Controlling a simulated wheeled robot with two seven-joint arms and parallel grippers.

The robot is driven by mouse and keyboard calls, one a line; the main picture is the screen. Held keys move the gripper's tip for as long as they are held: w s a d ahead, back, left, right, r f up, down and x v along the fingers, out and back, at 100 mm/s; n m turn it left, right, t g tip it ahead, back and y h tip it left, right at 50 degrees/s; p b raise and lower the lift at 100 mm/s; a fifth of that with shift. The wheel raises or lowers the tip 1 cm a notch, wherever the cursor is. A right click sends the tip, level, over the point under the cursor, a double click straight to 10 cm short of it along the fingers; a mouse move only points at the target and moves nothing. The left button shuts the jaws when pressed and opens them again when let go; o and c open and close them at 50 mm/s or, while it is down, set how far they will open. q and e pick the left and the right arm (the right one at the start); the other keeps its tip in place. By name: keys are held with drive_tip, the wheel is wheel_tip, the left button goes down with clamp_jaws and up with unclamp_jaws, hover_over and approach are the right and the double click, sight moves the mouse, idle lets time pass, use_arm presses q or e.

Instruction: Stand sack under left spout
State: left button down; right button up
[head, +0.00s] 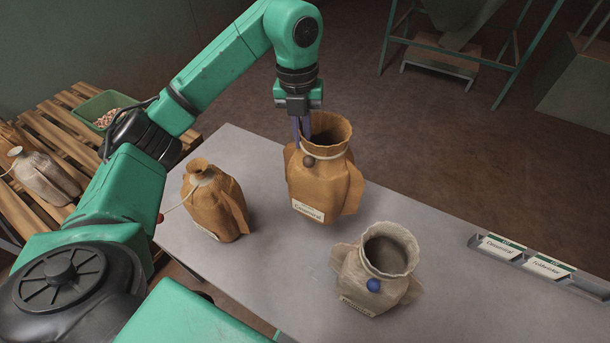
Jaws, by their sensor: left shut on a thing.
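My left gripper (301,122) reaches down from above and is shut on the rim of an open brown sack (318,178). This sack is upright over the grey table, with a pale tie, a dark round seal and a label that seems to read "Commercial". I cannot tell whether its base touches the table. An open pale grey sack (372,268) with a blue seal stands at the front of the table. A tied brown sack (215,207) stands to the left. A hopper-like body (455,18) shows at the top, cut off; no spout is clear. My right gripper is out of view.
The grey table (440,240) is clear at its middle right. A label tray (540,268) lies on its right edge. A green frame with a low stand (440,62) is across open brown floor. Pallets with a tied sack (45,177) and a green crate (82,108) are left.

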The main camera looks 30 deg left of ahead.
sight(302, 172)
use_arm(q)
drive_tip(key=f, duration=0.3)
drive_tip(key=f+p, duration=0.1)
drive_tip(key=f, duration=0.3)
drive_tip(key=f+p, duration=0.1)
drive_tip(key=f, duration=0.2)
drive_tip(key=shift+s+f, duration=0.15)
drive_tip(key=shift+s, duration=0.1)
drive_tip(key=shift+f, duration=0.1)
drive_tip(key=c, duration=1.4)
unclamp_jaws()
drive_tip(key=shift+f, duration=0.1)
drive_tip(key=o, duration=0.4)
